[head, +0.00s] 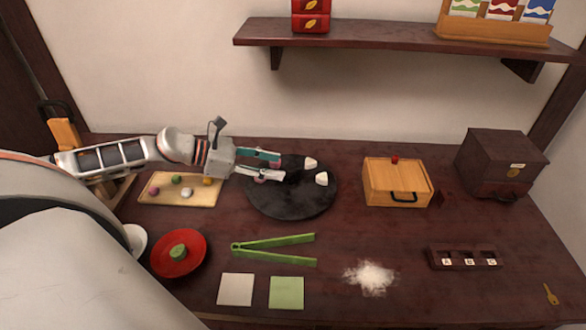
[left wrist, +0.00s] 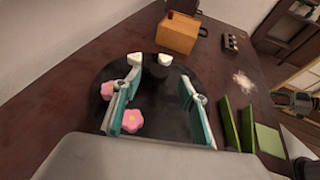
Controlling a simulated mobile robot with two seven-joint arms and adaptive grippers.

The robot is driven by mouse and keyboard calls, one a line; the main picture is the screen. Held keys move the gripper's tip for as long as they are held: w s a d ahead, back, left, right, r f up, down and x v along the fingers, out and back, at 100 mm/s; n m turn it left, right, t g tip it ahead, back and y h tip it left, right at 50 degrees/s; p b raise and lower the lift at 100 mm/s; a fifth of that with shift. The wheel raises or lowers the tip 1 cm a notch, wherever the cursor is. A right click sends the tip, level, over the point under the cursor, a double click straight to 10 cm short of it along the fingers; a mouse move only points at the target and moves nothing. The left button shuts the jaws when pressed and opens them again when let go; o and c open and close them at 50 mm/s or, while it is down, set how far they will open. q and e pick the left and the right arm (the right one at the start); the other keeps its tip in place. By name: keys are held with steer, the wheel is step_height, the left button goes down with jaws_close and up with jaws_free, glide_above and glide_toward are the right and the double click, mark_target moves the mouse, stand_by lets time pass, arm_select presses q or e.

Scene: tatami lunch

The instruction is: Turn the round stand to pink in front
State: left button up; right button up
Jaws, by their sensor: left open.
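The round stand (head: 300,208) is a dark disc on the table. In the left wrist view the stand (left wrist: 160,112) carries two white pieces (left wrist: 164,59) on its far side and two pink flower-shaped pieces (left wrist: 132,120) on its near left side. A dark knob-like shape shows near the white pieces. My left gripper (head: 281,166) reaches over the stand's left part from the left. Its jaws are open, with one finger beside the pink pieces in the wrist view. In the head view the gripper partly hides the pink. Whether a finger touches the stand cannot be told.
A tray with small coloured balls (head: 200,196) sits left of the stand, under my left arm. A wooden box (head: 397,182) stands to the right. Green tongs (head: 290,240), a red plate (head: 190,262) and white powder (head: 369,278) lie in front. A shelf (head: 350,32) hangs above.

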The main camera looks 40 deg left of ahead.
mark_target(288, 168)
arm_select(q)
steer(key=shift+b+x, duration=0.6)
steer(key=shift+x, duration=2.3)
jaws_close()
